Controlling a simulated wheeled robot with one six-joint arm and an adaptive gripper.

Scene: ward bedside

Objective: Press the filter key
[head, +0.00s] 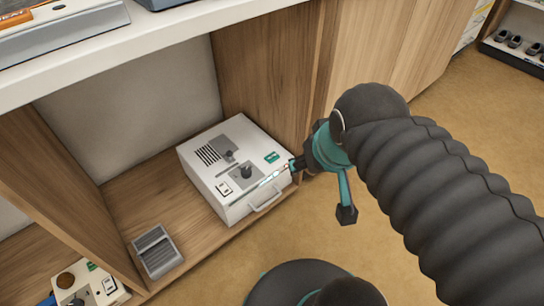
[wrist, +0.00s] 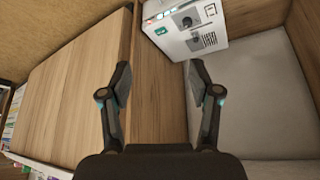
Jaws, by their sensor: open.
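A white device (head: 210,182) sits on the wooden shelf in the head view. No readable marking shows which one is the filter key. My gripper (head: 321,190) is at the device's right side, one finger near its right edge; contact cannot be told. In the wrist view, my gripper (wrist: 159,80) is open and empty, with the device (wrist: 220,22) beyond its fingers at the top.
A grey ribbed block (head: 157,250) lies on the shelf left of the device. A wooden panel (head: 262,75) stands behind it, and a white counter (head: 180,25) overhangs above. Another small device (head: 88,290) is at bottom left. The floor (head: 470,110) at right is clear.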

